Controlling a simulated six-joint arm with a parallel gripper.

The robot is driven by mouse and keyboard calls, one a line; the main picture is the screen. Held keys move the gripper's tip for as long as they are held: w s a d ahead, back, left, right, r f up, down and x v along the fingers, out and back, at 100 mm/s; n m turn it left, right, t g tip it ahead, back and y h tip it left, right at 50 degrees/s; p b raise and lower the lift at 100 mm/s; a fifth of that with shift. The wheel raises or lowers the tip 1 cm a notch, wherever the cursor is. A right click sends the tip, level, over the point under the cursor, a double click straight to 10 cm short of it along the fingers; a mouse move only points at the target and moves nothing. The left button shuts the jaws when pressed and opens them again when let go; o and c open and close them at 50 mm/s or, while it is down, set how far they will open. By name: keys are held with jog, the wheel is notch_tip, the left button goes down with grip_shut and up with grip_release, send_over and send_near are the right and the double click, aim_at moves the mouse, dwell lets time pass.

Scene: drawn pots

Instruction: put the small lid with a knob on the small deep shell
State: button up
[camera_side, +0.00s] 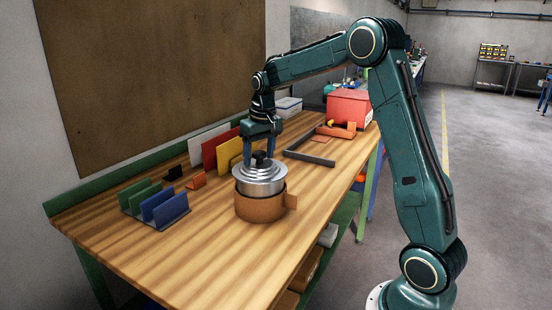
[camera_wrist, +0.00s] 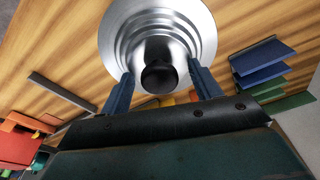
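The lid (camera_side: 262,174) is a stepped steel disc with a black knob (camera_side: 260,158). It sits level on top of a steel shell (camera_side: 262,188), whose side shows as a bright band inside a brown round holder (camera_side: 260,208). My gripper (camera_side: 260,152) points down over the lid, with the knob between its blue fingers. In the wrist view, the lid (camera_wrist: 190,22) fills the top middle, and a gap shows between the knob (camera_wrist: 159,77) and each finger of my gripper (camera_wrist: 161,70). The gripper is open and empty. The inside of the shell is hidden.
A rack with green and blue plates (camera_side: 155,203) stands left of the holder. White, red and yellow panels (camera_side: 217,150) stand behind. A dark bar (camera_side: 309,159) and a red bin (camera_side: 350,107) are to the right. The front of the wooden table (camera_side: 200,262) is clear.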

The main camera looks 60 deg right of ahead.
jog(key=shift+r, duration=0.1)
notch_tip(320, 180, up, 14)
jog(key=s, duration=0.2)
jog(key=shift+a+f, duration=0.25)
jog(key=shift+a, duration=0.1)
dwell(0.4)
jog(key=s+a+r+n+t, duration=0.1)
jog(key=s+a+r, duration=0.1)
jog(key=s+a, duration=0.55)
jog(key=s+a+f+n+t, duration=0.1)
jog(key=s+a+f, duration=0.4)
jog(key=s, duration=0.4)
jog(key=s+a+f+n+t, duration=0.2)
jog(key=s+a+f, duration=0.2)
jog(key=s, duration=0.5)
jog(key=shift+s+a+f+y, duration=0.3)
jog(key=shift+a+f, duration=0.1)
jog(key=shift+a, duration=0.4)
